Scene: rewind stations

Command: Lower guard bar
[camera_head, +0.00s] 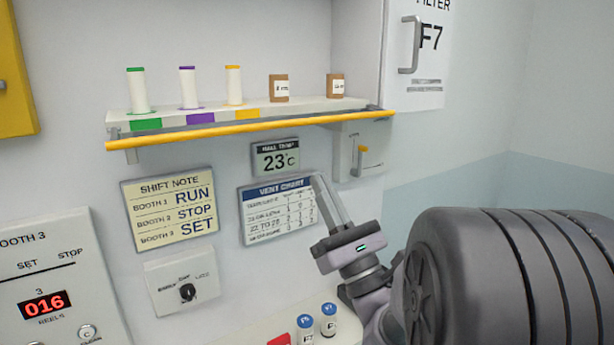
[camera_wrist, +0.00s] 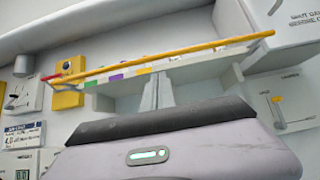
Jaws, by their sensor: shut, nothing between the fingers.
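The yellow guard bar (camera_head: 250,128) runs along the front of the wall shelf (camera_head: 200,121), close to the level of the shelf's front edge. In the wrist view the bar (camera_wrist: 200,49) crosses above my fingers. My gripper (camera_head: 320,180) is shut and empty, pointing up, below the bar and in front of the vent chart. In the wrist view its fingertips (camera_wrist: 160,76) appear just under the bar, apparently not touching.
White spools (camera_head: 188,88) and small brown boxes (camera_head: 279,88) stand on the shelf. A filter cabinet with a handle (camera_head: 410,45) is at the right. Signs and a knob panel (camera_head: 183,285) are on the wall.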

